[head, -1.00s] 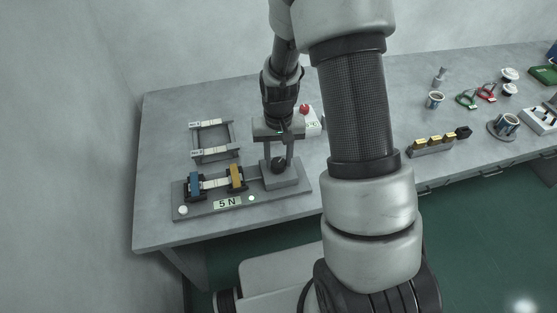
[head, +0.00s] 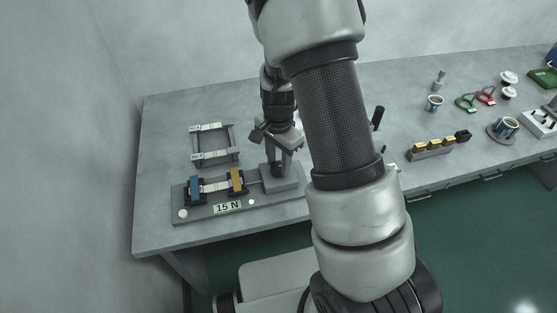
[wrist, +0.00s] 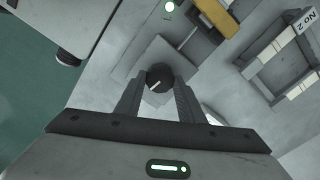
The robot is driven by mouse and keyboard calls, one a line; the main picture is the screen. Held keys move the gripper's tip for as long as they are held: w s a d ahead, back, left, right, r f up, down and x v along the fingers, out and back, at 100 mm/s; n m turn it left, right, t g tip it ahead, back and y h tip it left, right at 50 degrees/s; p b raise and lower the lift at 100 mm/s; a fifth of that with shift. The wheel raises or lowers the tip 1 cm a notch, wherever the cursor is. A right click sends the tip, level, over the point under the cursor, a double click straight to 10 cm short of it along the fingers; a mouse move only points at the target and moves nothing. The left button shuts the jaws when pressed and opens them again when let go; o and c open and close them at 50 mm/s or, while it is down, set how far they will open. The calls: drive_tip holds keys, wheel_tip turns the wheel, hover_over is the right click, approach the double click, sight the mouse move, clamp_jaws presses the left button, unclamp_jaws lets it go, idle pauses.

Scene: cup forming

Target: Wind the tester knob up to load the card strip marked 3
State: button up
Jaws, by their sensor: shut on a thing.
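The tester (head: 180,215) is a grey base at the front left of the table. Its display (head: 227,207) reads 15 N. A pale card strip (head: 214,185) spans between the blue clamp (head: 195,188) and the yellow clamp (head: 236,182); its number is not legible. The dark round knob (wrist: 158,72) with a white mark sits on the grey block (head: 284,182) at the tester's right. My gripper (wrist: 158,88) points down and is shut on the knob, one finger at each side. In the head view my gripper (head: 284,167) largely hides the knob.
A grey rack (head: 235,143) behind the tester holds pale strips; one label in the wrist view reads No 2 (wrist: 307,22). A block with yellow pieces (head: 431,150), cups and red and green tools stand at the right. My arm hides the table's middle.

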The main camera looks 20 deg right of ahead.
sight(278, 166)
drive_tip(key=shift+m, duration=0.6)
drive_tip(key=o, duration=1)
drive_tip(key=shift+o, duration=0.2)
drive_tip(key=shift+r, duration=0.1)
wheel_tip(278, 166, up, 17)
drive_tip(key=p, duration=0.2)
drive_tip(key=shift+r, duration=0.15)
idle(0.7)
